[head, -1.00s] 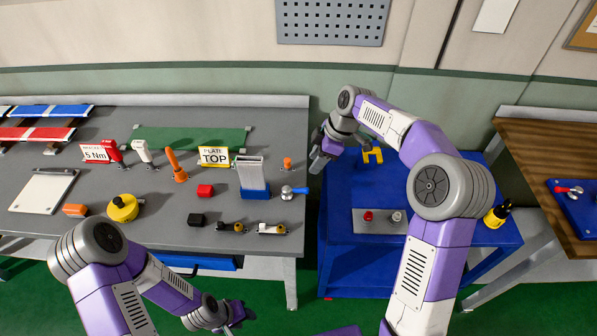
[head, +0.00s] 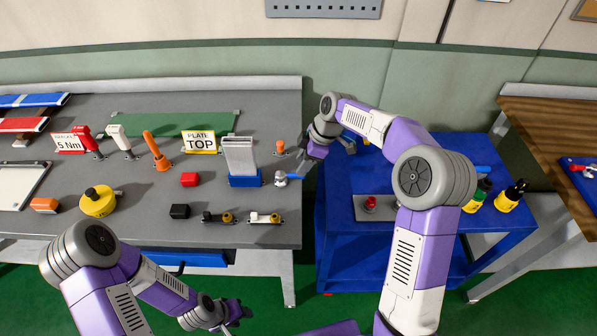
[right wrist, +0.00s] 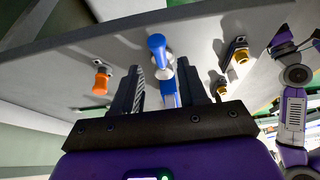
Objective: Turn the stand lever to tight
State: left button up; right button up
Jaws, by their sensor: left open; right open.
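The stand lever (head: 281,178), with a silver hub and a short handle, is at the right edge of the grey bench, beside the blue stand (head: 245,181) that holds an upright grey profile (head: 239,156). My right gripper (head: 304,164) is open, just above and right of the lever in the head view. In the right wrist view the lever's blue handle (right wrist: 157,43) shows beyond and between the spread fingers (right wrist: 162,88); I cannot tell whether they touch it. My left gripper (head: 236,312) is open and empty, low in front of the bench.
An orange knob (head: 280,147) stands behind the lever. A yellow round fixture (head: 98,202) and a PLATE TOP sign (head: 199,141) are further left. A blue cart (head: 340,240) with bottles stands right of the bench.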

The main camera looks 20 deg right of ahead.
jog(key=shift+x, duration=1.9)
grip_shut()
